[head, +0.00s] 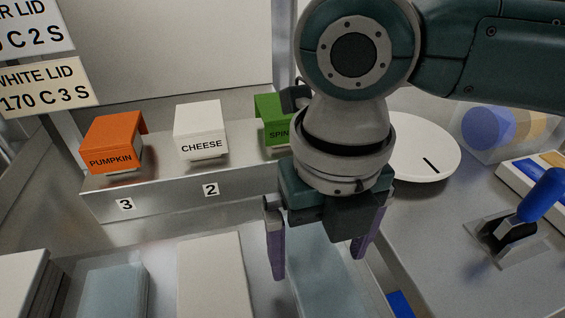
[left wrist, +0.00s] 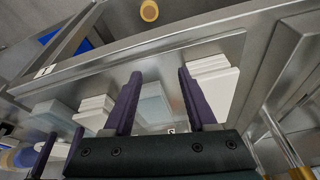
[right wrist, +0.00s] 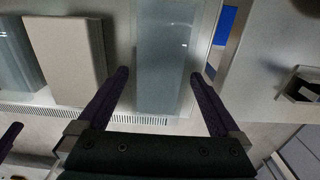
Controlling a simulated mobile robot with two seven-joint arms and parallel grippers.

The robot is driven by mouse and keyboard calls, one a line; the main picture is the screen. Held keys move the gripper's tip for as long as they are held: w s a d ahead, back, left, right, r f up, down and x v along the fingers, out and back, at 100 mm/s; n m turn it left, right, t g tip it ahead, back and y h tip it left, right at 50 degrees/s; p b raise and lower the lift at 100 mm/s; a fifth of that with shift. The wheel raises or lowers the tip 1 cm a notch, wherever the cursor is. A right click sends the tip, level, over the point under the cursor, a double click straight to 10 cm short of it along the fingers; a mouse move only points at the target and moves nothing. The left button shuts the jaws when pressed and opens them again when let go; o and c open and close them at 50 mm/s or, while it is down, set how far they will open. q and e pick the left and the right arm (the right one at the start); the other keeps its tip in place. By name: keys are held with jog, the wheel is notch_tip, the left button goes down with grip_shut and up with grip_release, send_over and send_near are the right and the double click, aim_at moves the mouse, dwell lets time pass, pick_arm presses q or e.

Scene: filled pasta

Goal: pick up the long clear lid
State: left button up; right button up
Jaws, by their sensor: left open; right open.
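A long clear lid (head: 322,292), pale blue and see-through, lies at the front right of the lid area in the head view. It also shows in the right wrist view (right wrist: 165,45), running lengthwise between my fingers. My right gripper (head: 319,266) is open and empty above this lid, with one finger toward each long side. Its arm hides part of the lid in the head view. My left gripper (left wrist: 159,73) is open and empty in the left wrist view, with lid stacks beyond its fingers; it is outside the head view.
A shorter clear stack (head: 115,291) and a long white lid stack (head: 213,275) lie to the left. Orange PUMPKIN (head: 112,145), white CHEESE (head: 201,130) and green SPIN... (head: 272,118) boxes stand on a shelf behind. A white round plate (head: 425,150) and blue-handled device (head: 540,195) are right.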

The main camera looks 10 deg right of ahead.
jog(key=shift+c, duration=0.2)
jog(key=c, duration=1)
